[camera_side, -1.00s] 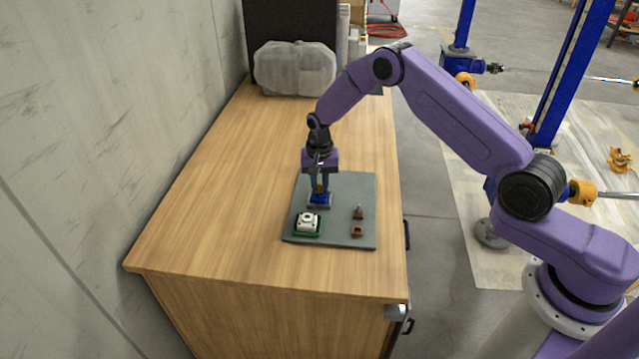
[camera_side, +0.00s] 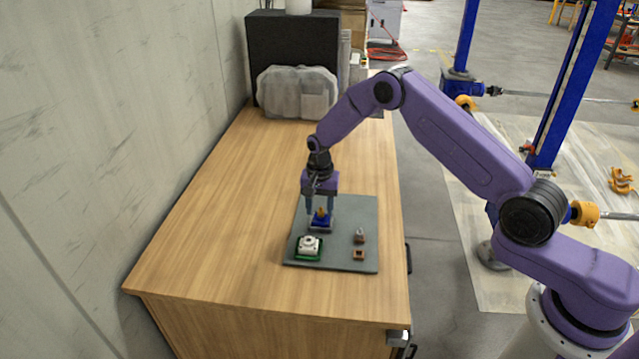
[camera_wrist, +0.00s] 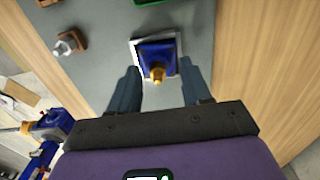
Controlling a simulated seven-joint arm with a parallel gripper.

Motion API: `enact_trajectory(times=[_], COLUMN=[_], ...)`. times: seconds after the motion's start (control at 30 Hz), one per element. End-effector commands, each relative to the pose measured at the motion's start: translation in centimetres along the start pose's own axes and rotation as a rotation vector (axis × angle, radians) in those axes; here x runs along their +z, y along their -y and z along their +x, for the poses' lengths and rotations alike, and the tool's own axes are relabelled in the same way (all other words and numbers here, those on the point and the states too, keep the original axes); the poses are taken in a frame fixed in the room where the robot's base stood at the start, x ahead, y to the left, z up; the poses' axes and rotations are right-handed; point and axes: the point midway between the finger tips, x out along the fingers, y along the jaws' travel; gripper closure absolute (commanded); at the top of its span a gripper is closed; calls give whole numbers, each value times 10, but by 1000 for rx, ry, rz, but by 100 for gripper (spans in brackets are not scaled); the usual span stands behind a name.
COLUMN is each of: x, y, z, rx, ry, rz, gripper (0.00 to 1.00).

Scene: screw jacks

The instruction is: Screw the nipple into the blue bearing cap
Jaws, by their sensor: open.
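The blue bearing cap (camera_side: 320,224) sits on the grey mat (camera_side: 349,264) in the side view; it also shows in the wrist view (camera_wrist: 153,52). The brass-coloured nipple (camera_wrist: 158,72) stands on the cap, at its middle or near edge as the wrist view shows it. How deep it sits in the cap I cannot tell. My gripper (camera_side: 320,212) is above the cap with its fingers spread wide to either side of the nipple. In the wrist view the two fingers (camera_wrist: 160,78) are apart, with nothing between them touching them.
A white part on a green base (camera_side: 309,246) is on the mat just in front of the cap. Two small brown blocks (camera_side: 359,255) stand to its right, the rear one holding a grey metal piece (camera_side: 360,232). Bare wooden table surrounds the mat.

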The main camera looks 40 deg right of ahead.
Motion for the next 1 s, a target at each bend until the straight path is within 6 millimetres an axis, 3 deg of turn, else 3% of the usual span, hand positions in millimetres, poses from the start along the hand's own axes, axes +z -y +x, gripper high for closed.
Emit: enact_trajectory(times=[0.6, 0.8, 1.0], x=[0, 1, 4], y=[1, 1, 1], z=[-124, -153, -166], rx=[-2, -1, 0], ry=[-1, 0, 1], rz=[-1, -1, -13], gripper=[52, 52, 52])
